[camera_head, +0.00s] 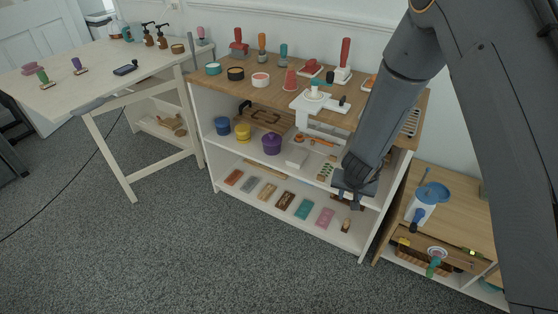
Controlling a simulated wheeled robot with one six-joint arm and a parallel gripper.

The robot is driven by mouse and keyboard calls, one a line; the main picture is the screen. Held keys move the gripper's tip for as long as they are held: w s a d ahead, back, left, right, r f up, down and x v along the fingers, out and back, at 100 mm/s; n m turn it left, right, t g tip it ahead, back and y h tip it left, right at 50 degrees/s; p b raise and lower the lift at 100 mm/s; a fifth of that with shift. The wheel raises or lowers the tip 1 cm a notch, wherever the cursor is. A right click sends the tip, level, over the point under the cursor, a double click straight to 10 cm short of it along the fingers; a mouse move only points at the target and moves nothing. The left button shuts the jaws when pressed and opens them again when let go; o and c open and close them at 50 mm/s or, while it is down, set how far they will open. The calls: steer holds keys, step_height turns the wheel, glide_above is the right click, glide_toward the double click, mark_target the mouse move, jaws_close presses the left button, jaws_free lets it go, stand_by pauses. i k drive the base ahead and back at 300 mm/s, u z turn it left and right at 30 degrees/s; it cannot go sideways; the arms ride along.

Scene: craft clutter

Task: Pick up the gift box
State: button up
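No thing in view is clearly a gift box. A small white box (296,157) sits on the middle shelf, and I cannot tell whether it is the gift box. My gripper (348,201) points down at the right end of the shelf unit, to the right of the white box and apart from it. Its fingers are dark and small in the picture. I cannot tell whether they are open or hold something. My arm and gripper hide part of the middle shelf's right end.
The shelf unit's wooden top (240,88) carries stamps, jars and a white press. Purple (271,144), yellow (243,133) and blue (222,126) pots stand left of the white box. Coloured blocks line the bottom shelf. A low wooden cabinet (463,213) stands right. Carpet in front is clear.

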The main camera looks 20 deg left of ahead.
mark_target(298, 157)
steer(key=u, duration=2.4)
steer(key=i, duration=1.2)
steer(key=z, duration=2.6)
